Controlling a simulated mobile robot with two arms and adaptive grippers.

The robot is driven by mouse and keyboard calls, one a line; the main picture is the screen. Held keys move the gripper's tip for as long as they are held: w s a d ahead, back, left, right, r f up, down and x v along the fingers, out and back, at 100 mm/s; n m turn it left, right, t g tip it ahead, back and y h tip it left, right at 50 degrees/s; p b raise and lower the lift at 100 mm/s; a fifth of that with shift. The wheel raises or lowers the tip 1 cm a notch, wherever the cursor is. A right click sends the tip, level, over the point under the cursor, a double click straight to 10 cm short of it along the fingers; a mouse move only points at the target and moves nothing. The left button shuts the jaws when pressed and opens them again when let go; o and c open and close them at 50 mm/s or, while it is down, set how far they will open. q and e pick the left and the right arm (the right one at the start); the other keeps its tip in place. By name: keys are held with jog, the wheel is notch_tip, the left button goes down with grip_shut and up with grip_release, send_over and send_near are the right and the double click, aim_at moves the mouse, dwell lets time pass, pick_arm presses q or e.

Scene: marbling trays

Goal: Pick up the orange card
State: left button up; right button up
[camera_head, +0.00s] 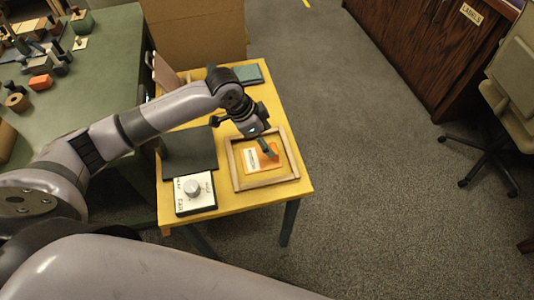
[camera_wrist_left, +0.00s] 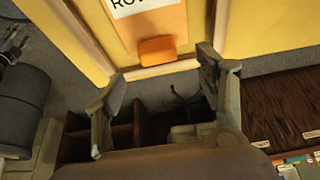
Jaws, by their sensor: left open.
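The orange card (camera_head: 252,165) lies in a wood-framed tray (camera_head: 265,186) on the yellow table. It bears a white label and a raised orange block, partly behind my gripper in the head view. In the left wrist view the card (camera_wrist_left: 176,25) is cut off by the top edge; its orange block (camera_wrist_left: 157,50) shows near the tray's rim (camera_wrist_left: 160,70). My left gripper (camera_head: 262,143) is over the tray, open and empty. Its fingers (camera_wrist_left: 164,75) stand apart on either side of the block in the picture, without visible contact. My right gripper is not seen.
On the yellow table (camera_head: 231,204), a dark flat panel (camera_head: 190,165) and a white board with a round knob (camera_head: 194,188) lie left of the tray. A teal flat item (camera_head: 248,74) is at the back. A cluttered green table (camera_head: 110,70) stands left. The floor (camera_head: 380,190) right is mostly clear.

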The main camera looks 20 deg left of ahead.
aim_at(276, 148)
pick_arm(q)
jog(key=shift+d+f, duration=0.1)
jog(key=shift+f, duration=0.1)
jog(key=shift+w+d+f, duration=0.15)
jog(key=shift+d+f, duration=0.05)
jog(key=shift+f, duration=0.15)
jog(key=x, duration=0.3)
jog(key=shift+w+d+f, duration=0.15)
jog(key=shift+d+f, duration=0.05)
jog(key=shift+d, duration=0.15)
jog(key=shift+f, duration=0.3)
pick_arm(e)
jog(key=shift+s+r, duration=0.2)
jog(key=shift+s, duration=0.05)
pick_arm(q)
jog(key=c, duration=1)
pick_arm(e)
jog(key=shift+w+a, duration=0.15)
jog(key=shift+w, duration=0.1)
pick_arm(q)
jog(key=shift+r, duration=0.15)
jog(key=shift+c, duration=0.2)
